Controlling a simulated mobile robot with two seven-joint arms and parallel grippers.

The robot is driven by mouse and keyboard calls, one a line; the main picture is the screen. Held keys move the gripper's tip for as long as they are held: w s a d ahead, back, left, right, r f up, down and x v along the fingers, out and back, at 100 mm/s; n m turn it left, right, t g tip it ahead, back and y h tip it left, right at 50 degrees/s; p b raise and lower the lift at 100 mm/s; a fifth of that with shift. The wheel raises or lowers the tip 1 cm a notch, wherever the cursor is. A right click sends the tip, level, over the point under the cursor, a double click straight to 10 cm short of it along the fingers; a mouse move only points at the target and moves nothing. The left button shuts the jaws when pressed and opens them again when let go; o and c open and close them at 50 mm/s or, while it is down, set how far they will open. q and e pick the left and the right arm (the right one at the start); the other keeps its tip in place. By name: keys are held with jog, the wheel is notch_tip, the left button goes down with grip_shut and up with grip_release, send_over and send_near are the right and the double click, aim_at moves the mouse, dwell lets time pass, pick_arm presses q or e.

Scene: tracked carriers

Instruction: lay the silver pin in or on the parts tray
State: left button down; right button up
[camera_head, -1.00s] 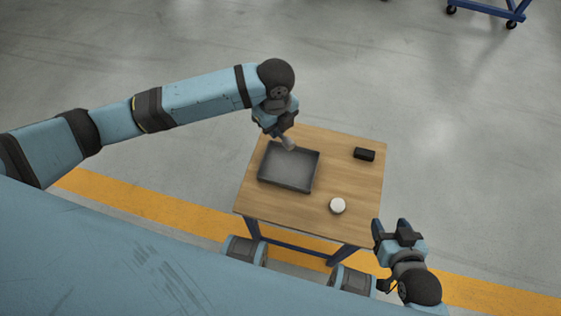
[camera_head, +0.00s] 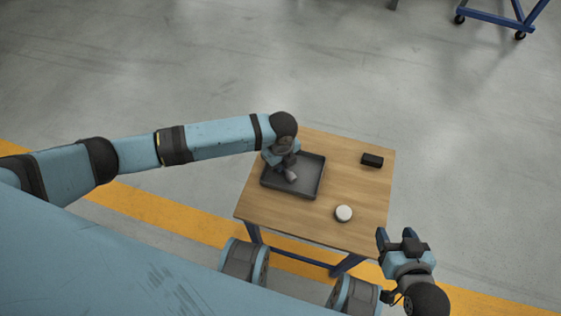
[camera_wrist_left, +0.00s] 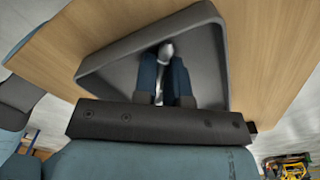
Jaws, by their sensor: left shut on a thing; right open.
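The parts tray (camera_head: 311,174) is a dark grey, shallow, rimmed tray on the wooden table; it fills the middle of the left wrist view (camera_wrist_left: 112,72). My left gripper (camera_head: 285,169) is over the tray, pointing down and shut on the silver pin (camera_head: 291,177). In the left wrist view the pin's rounded silver end (camera_wrist_left: 166,51) shows between the dark blue fingers, against the tray floor. I cannot tell whether the pin touches the tray. My right gripper (camera_head: 401,240) is open and empty, off the table's near right corner.
A round white-topped object (camera_head: 344,213) stands on the table (camera_head: 280,216) right of the tray. A small black block (camera_head: 372,160) lies near the table's right edge. The wood between them is clear. A blue wheeled cart (camera_head: 503,16) stands far off on the floor.

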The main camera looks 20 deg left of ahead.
pick_arm(q)
jog(key=shift+r, duration=0.1)
pick_arm(e)
jog(key=shift+r, duration=0.2)
pick_arm(q)
jog(key=shift+f, duration=0.3)
pick_arm(e)
jog(key=shift+r, duration=0.1)
pick_arm(q)
jog(key=shift+s+f, duration=0.1)
jog(key=shift+f, duration=0.05)
jog(key=c, duration=1.5)
grip_release()
jog(key=shift+s+f, duration=0.15)
jog(key=shift+f, duration=0.05)
jog(key=shift+o, duration=0.2)
jog(key=shift+r, duration=0.3)
notch_tip(320, 180, up, 13)
jog(key=p, duration=0.2)
jog(key=shift+w+f+p, duration=0.15)
jog(key=shift+w+p, duration=0.15)
jog(key=shift+w, duration=0.05)
pick_arm(e)
jog(key=shift+s+d, duration=0.15)
jog(key=shift+d, duration=0.05)
pick_arm(q)
jog(key=shift+d, duration=0.1)
